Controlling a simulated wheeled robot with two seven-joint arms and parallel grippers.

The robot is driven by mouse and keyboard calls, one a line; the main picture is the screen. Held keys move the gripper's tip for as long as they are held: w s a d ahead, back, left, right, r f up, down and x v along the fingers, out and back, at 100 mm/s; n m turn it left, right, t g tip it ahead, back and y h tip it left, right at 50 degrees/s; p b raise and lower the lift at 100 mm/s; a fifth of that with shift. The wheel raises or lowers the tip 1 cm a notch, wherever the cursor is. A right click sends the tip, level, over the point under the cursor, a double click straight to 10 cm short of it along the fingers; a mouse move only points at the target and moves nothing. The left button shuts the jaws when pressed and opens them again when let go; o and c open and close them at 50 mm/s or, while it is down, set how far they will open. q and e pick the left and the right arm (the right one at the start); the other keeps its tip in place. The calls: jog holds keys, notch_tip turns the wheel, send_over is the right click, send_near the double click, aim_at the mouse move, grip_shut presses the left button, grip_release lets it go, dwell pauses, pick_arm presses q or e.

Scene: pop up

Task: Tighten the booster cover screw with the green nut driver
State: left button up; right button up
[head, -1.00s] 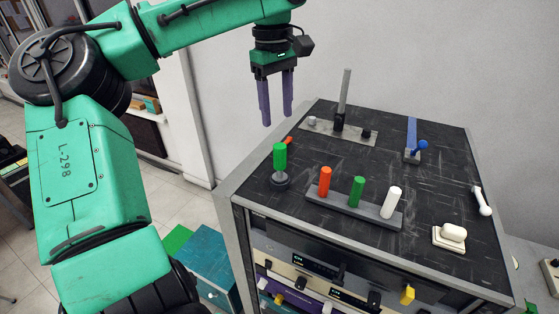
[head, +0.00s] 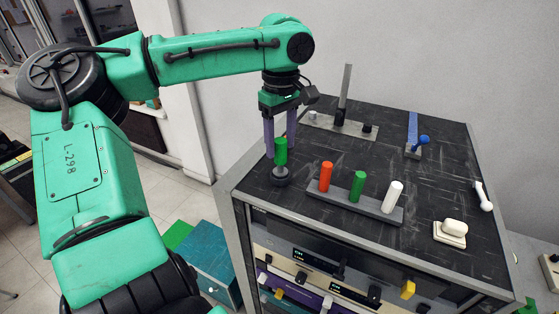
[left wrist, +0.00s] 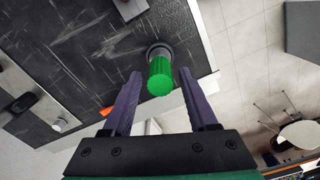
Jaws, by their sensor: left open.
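A green-handled tool (head: 281,151) stands upright on a round dark base (head: 280,175) near the left edge of the black tabletop. Its handle also shows in the left wrist view (left wrist: 160,78). My left gripper (head: 280,147) points down at this handle, open, with its purple fingers on either side of the handle's upper part; I cannot tell whether they touch it. A second green handle (head: 357,186) stands in a grey rack between an orange handle (head: 326,176) and a white handle (head: 393,196). I cannot make out which part is the booster cover screw.
A grey plate with an upright bar (head: 345,95) stands at the back. A blue lever piece (head: 421,141), a white handle (head: 482,196) and a white block on a tray (head: 453,229) lie to the right. The table's middle is clear.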

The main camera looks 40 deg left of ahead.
pick_arm(q)
grip_shut()
jog(key=shift+r, duration=2.45)
jog(key=shift+f, duration=0.1)
